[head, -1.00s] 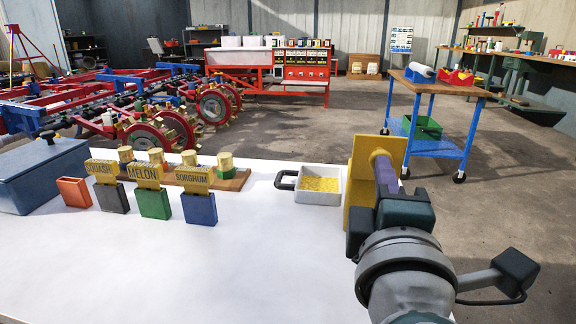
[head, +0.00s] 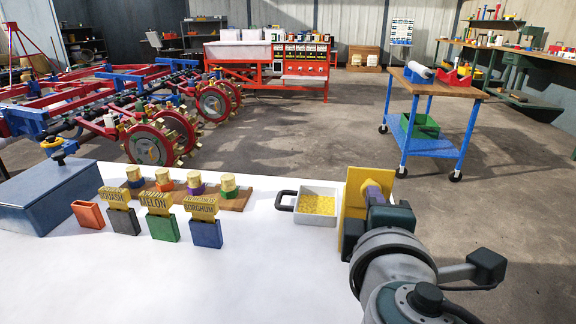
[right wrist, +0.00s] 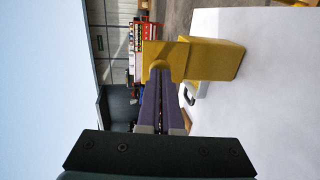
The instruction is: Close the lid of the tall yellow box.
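The tall yellow box (head: 353,203) stands at the right edge of the white table, beside a white tray. It also shows in the right wrist view (right wrist: 216,60), with a yellow panel (right wrist: 178,50) and a rounded yellow part at the fingertips. My right gripper (head: 374,192) is against the box's near right side. In the right wrist view its purple fingers (right wrist: 161,78) lie close together, tips at the rounded part. Whether they grip it or only touch it is unclear. The lid's angle is partly hidden by my gripper. My left gripper is not in view.
The white tray (head: 332,221) with yellow contents has a dark handle. A blue-grey lidded bin (head: 45,205) is far left. The table's front is clear.

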